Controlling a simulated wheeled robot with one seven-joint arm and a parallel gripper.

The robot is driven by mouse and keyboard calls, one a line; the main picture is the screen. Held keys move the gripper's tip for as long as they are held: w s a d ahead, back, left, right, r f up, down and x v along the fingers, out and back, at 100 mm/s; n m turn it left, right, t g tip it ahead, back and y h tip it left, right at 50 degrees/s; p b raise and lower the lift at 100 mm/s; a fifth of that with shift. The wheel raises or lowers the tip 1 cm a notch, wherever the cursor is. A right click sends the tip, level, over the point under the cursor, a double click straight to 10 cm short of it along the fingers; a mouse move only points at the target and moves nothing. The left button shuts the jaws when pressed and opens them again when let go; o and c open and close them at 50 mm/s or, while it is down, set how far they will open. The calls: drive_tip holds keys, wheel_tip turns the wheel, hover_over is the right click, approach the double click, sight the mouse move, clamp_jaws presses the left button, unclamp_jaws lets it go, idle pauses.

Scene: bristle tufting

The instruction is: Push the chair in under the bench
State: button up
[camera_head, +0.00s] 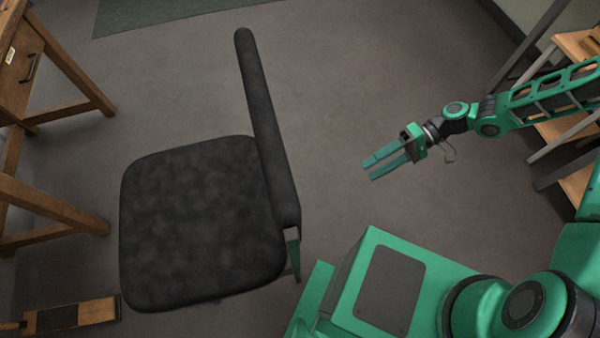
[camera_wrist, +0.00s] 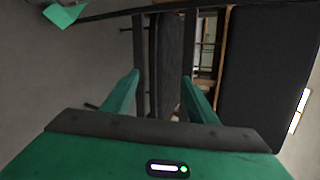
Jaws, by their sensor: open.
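The chair has a dark mottled seat (camera_head: 200,225) and a tall dark backrest (camera_head: 265,125) on the seat's right side. The wooden bench (camera_head: 14,60) stands at the left edge of the head view, with a drawer handle and splayed legs. The seat's left edge faces the bench legs with floor between. My gripper (camera_head: 369,171) is right of the backrest, apart from it, fingers pointing left toward it. The fingers are open and empty, also in the wrist view (camera_wrist: 160,80). A large dark panel fills the right of the wrist view; I cannot tell surely whether it is the backrest.
A wooden block with a dark inset (camera_head: 70,317) lies on the floor near the seat's lower left corner. A wooden rack (camera_head: 575,45) stands at the right behind my arm. A green mat (camera_head: 165,12) lies at the top. Floor between backrest and gripper is clear.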

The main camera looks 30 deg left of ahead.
drive_tip(key=s+a+y, duration=0.1)
drive_tip(key=s+a, duration=0.3)
drive_tip(key=a, duration=0.4)
drive_tip(key=s+a+f+g+y, duration=0.1)
drive_tip(key=s+a+y, duration=0.1)
drive_tip(key=s+a, duration=0.3)
drive_tip(key=s+a+f+y, duration=0.1)
drive_tip(key=s+a, duration=0.4)
drive_tip(key=a, duration=0.7)
drive_tip(key=shift+s+f+g+y, duration=0.15)
drive_tip(key=shift+g+y, duration=0.25)
drive_tip(key=shift+y, duration=0.2)
clamp_jaws()
drive_tip(key=shift+r, duration=0.2)
